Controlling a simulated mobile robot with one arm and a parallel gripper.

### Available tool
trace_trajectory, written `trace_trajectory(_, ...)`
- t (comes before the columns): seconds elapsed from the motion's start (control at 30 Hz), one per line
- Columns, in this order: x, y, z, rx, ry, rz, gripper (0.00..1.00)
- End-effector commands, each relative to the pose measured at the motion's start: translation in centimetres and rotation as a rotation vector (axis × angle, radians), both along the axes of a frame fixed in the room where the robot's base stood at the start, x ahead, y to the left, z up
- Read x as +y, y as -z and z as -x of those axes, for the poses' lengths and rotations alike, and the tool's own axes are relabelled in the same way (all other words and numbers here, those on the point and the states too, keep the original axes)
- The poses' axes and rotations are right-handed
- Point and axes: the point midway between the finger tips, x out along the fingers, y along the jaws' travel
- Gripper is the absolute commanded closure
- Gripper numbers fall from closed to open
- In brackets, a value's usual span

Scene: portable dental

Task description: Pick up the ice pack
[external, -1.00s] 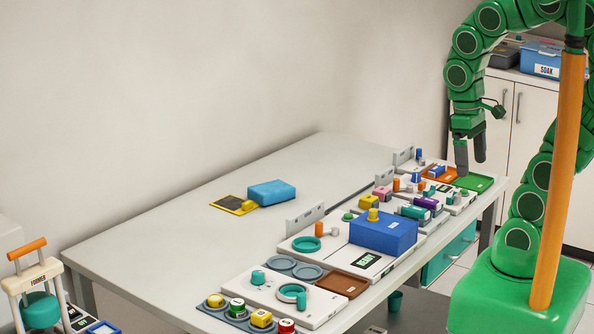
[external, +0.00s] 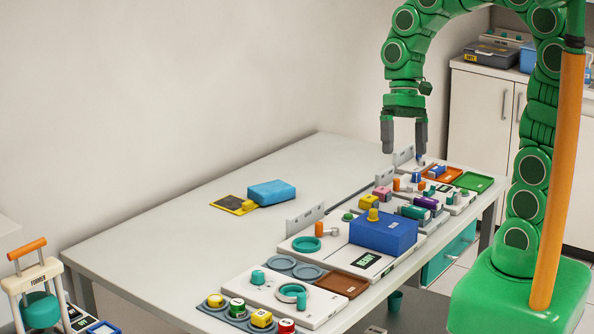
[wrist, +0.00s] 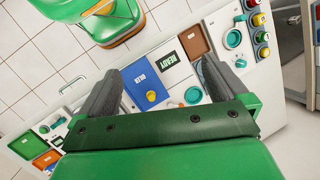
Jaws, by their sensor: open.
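A light blue, soft-edged block (external: 271,192), which looks like the ice pack, lies on the grey table (external: 190,235) left of its middle. It touches or partly overlaps a flat dark pad with a yellow edge (external: 232,204). My gripper (external: 404,150) is open and empty, fingers pointing down, above the far right part of the table. It is well to the right of the ice pack and higher. In the wrist view my gripper's two fingers (wrist: 160,70) are spread apart, and the ice pack is not visible there.
A blue box with a yellow knob (external: 382,234) stands on the right side; it also shows in the wrist view (wrist: 147,83). Trays and small parts crowd the table's right edge, with upright grey plates (external: 305,217) behind. The table's left part is mostly clear.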

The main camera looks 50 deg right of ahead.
Motion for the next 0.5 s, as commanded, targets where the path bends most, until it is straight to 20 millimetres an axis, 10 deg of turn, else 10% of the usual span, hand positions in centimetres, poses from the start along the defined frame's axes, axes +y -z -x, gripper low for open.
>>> trace_trajectory(0.5,1.8,0.4,-11.3,0.113,0.244,-0.172,0.00)
